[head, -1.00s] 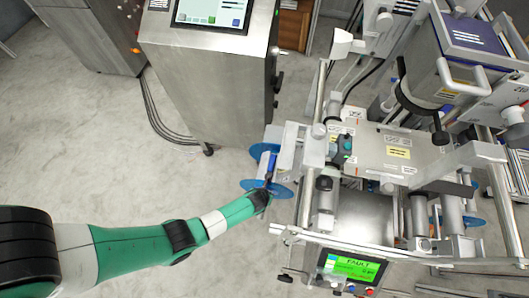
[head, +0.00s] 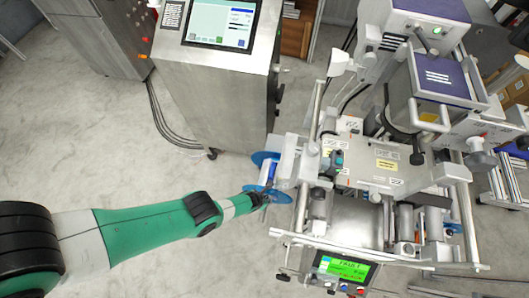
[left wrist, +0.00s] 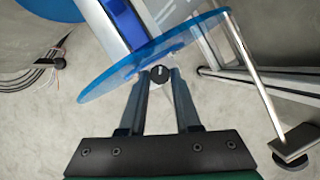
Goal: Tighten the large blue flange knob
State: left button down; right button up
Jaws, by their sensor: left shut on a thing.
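Two large translucent blue flange discs stand at the left side of the machine in the head view, a near one (head: 282,198) and a far one (head: 262,157), with a roll between them. In the left wrist view the near disc (left wrist: 110,82) crosses the upper part of the picture. The disc hides part of the roll. My right gripper is out of view.
The labelling machine (head: 365,165) stands to the right, with rails and rollers. Its small green screen (head: 345,267) reads FAULT. A steel cabinet (head: 210,95) with a touch screen stands behind. A thin metal rod (left wrist: 258,75) passes right of the fingers.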

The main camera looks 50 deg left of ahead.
pick_arm(q)
jog(key=c, duration=0.8)
grip_release()
jog(key=shift+o, duration=1)
jog(key=shift+d, duration=0.1)
